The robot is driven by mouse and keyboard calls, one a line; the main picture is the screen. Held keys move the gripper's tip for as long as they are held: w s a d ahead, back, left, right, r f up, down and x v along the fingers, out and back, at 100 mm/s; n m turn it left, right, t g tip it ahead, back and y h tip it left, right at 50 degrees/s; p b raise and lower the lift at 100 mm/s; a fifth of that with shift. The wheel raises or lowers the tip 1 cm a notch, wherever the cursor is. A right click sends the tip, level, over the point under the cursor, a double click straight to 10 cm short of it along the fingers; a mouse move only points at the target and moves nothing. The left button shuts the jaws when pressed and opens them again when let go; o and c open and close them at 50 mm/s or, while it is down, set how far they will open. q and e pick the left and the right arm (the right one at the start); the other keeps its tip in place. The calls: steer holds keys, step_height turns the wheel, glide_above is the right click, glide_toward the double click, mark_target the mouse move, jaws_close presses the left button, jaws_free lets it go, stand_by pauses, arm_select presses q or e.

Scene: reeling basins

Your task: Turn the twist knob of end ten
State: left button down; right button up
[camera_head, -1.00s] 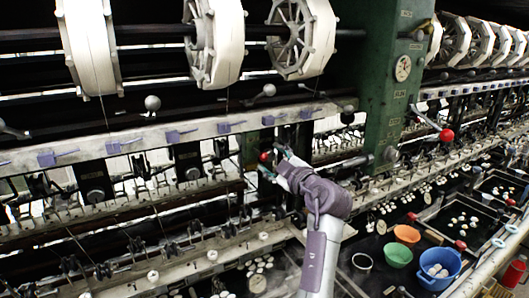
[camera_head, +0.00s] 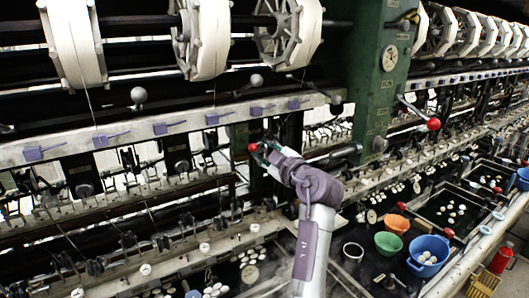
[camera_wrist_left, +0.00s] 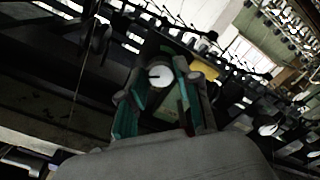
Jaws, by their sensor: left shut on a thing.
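My left gripper (camera_head: 262,150) reaches in to the machine's front, below the long pale rail. In the left wrist view its two teal-padded fingers (camera_wrist_left: 158,98) stand on both sides of a round, pale-faced knob (camera_wrist_left: 160,76), and the gripper is shut on it. In the head view a small red round part (camera_head: 252,147) shows at the fingertips; I cannot tell whether it belongs to this knob. The fingers and wrist hide most of the knob there. No end number is readable. My right gripper is not in view.
The pale rail (camera_head: 140,131) with purple levers runs above the gripper. A green post (camera_head: 378,80) and a red-ended lever (camera_head: 433,124) stand to the right. Orange (camera_head: 397,223), green (camera_head: 388,244) and blue (camera_head: 428,256) containers stand at lower right. White reels (camera_head: 288,32) hang above.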

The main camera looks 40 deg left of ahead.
arm_select(q)
steer(key=shift+f+m+b, duration=0.1)
steer(key=shift+m+b, duration=0.7)
steer(key=m+b, duration=0.1)
steer(key=m, duration=0.1)
steer(key=shift+m, duration=0.4)
steer(key=m, duration=0.1)
steer(key=m+b, duration=0.1)
steer(key=m, duration=0.1)
steer(key=shift+s+r+m, duration=0.1)
steer(key=shift+r+m, duration=0.1)
steer(key=shift+m, duration=0.1)
steer(key=m, duration=0.2)
steer(key=shift+m, duration=0.3)
steer(key=m, duration=0.1)
steer(key=m+p, duration=0.1)
steer(key=m, duration=0.1)
steer(key=shift+r+m, duration=0.2)
steer(key=shift+m, duration=0.1)
steer(key=m+p, duration=0.1)
steer(key=m, duration=0.1)
steer(key=shift+m, duration=0.4)
steer(key=m+p, duration=0.2)
steer(key=m, duration=0.2)
steer(key=shift+r+p, duration=0.1)
steer(key=shift+p, duration=0.25)
steer(key=shift+m+p, duration=0.5)
steer(key=shift+m, duration=1.1)
